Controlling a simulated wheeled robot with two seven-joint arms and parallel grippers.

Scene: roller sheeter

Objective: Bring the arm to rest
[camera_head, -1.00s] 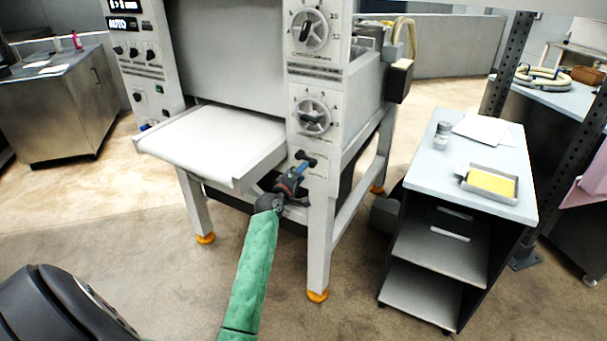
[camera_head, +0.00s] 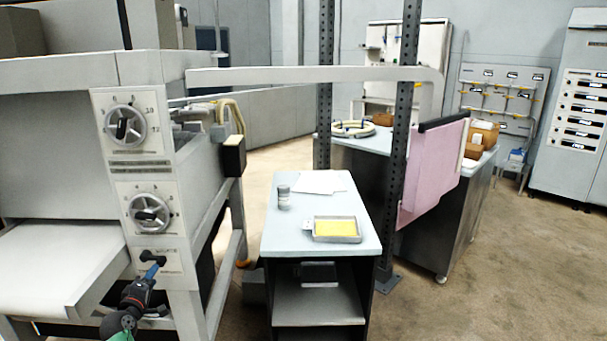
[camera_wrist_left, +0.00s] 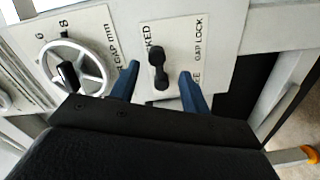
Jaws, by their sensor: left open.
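My left gripper (camera_head: 150,275) is low in front of the roller sheeter's front panel in the head view, beside the gap lock lever (camera_head: 152,257). In the left wrist view its two blue fingers (camera_wrist_left: 158,85) are apart, one on each side of the black gap lock lever (camera_wrist_left: 158,68). The lever stands roughly upright in that view, and a gap shows between it and each finger. The lettering around it is partly covered by the fingers. A gap dial (camera_wrist_left: 75,65) is to the left of the fingers. My right gripper is not in view.
The sheeter's upper dial (camera_head: 124,127) and lower dial (camera_head: 149,211) are above the lever. A cart (camera_head: 285,240) with a yellow-filled tray (camera_head: 336,229) and a grey jar (camera_head: 283,196) stands to the right. A pink sheet (camera_head: 432,175) hangs behind it. Floor at the right is clear.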

